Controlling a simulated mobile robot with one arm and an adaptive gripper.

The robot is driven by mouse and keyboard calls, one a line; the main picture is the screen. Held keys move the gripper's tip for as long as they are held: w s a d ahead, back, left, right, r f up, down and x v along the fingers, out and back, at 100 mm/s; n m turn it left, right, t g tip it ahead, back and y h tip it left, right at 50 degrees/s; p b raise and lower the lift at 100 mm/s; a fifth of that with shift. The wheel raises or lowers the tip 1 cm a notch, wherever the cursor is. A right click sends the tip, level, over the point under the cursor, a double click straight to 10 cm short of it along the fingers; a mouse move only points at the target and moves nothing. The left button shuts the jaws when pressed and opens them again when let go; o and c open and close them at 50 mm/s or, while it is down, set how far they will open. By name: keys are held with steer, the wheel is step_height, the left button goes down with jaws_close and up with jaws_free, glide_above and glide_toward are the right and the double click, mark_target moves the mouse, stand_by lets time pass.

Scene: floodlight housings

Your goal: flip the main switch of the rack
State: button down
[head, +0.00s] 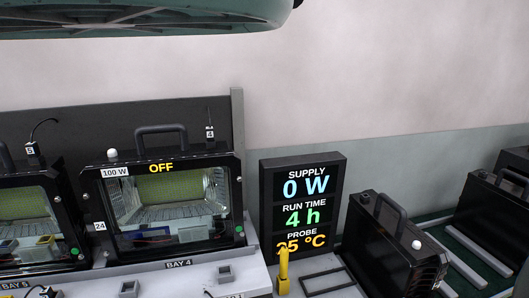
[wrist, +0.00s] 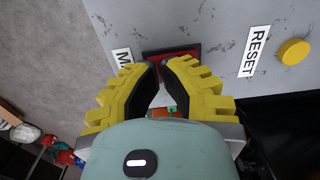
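In the wrist view, the main switch (wrist: 187,49), a dark red piece in a black frame, sits on a scuffed grey panel (wrist: 200,20). The fingertips hide part of it, and I cannot tell its position. A label starting with "M" (wrist: 122,58) is beside it, partly hidden by a finger. My gripper (wrist: 160,64) has yellow ribbed fingers with black pads; its tips are almost together, just in front of the switch, with nothing visibly held. I cannot tell whether they touch it. In the head view, the display (head: 303,205) reads SUPPLY 0 W.
A yellow button (wrist: 293,51) with a RESET label (wrist: 254,52) is right of the switch. In the head view, a floodlight housing in bay 4 (head: 160,255) shows OFF. A yellow upright tool (head: 283,270) stands before the display. Black housings (head: 385,235) stand at right.

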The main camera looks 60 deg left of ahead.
steer(key=shift+r+p, duration=2.05)
steer(key=shift+r, duration=1.35)
